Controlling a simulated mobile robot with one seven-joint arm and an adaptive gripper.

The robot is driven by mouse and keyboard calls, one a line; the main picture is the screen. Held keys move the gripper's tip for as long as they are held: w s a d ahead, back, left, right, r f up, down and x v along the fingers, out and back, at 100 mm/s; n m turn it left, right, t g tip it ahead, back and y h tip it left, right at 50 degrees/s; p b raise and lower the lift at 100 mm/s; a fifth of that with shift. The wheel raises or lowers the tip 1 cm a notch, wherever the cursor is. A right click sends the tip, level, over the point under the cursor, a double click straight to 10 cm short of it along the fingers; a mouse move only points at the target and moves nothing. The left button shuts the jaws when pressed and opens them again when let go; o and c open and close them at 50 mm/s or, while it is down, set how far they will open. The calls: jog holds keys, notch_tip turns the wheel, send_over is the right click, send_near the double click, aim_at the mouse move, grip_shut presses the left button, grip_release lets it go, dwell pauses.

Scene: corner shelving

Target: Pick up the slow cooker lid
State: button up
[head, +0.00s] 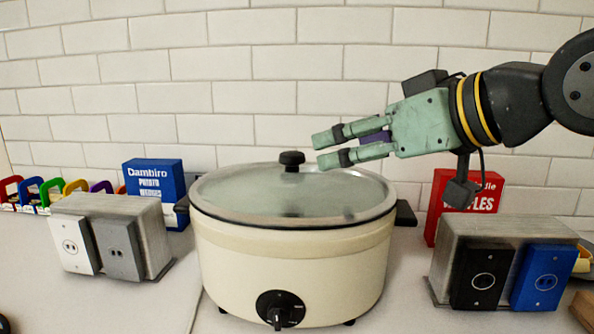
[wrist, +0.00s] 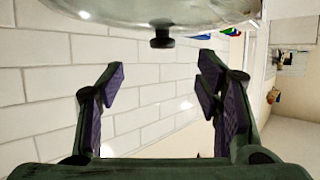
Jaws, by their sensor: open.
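The slow cooker lid (head: 250,190) is a clear glass dome with a metal rim and a black knob (head: 292,160). It sits on the cream slow cooker (head: 290,262) in the middle of the head view. My gripper (head: 318,150) is open and empty, just right of the knob and apart from it, with its fingers pointing left. In the wrist view, the lid (wrist: 110,12) shows at the top edge with its knob (wrist: 162,42) ahead of and between my purple-padded fingers (wrist: 160,85).
A blue box (head: 155,188) and a metal block with outlet plates (head: 110,240) stand left of the cooker. A red box (head: 462,200) and another block with black and blue plates (head: 510,265) stand right. A white tiled wall (head: 240,70) is behind.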

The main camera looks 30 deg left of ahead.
aim_at(298, 155)
jog(key=shift+w+a, duration=0.25)
jog(key=shift+a, duration=0.05)
jog(key=x, duration=0.3)
jog(key=p+x, duration=0.1)
jog(key=x, duration=0.3)
jog(key=p+x, duration=0.1)
jog(key=x, duration=0.2)
jog(key=shift+s+a+r, duration=0.15)
jog(key=shift+s+a, duration=0.05)
jog(key=shift+a, duration=0.1)
jog(key=shift+c, duration=0.4)
grip_shut()
jog(key=shift+r, duration=0.1)
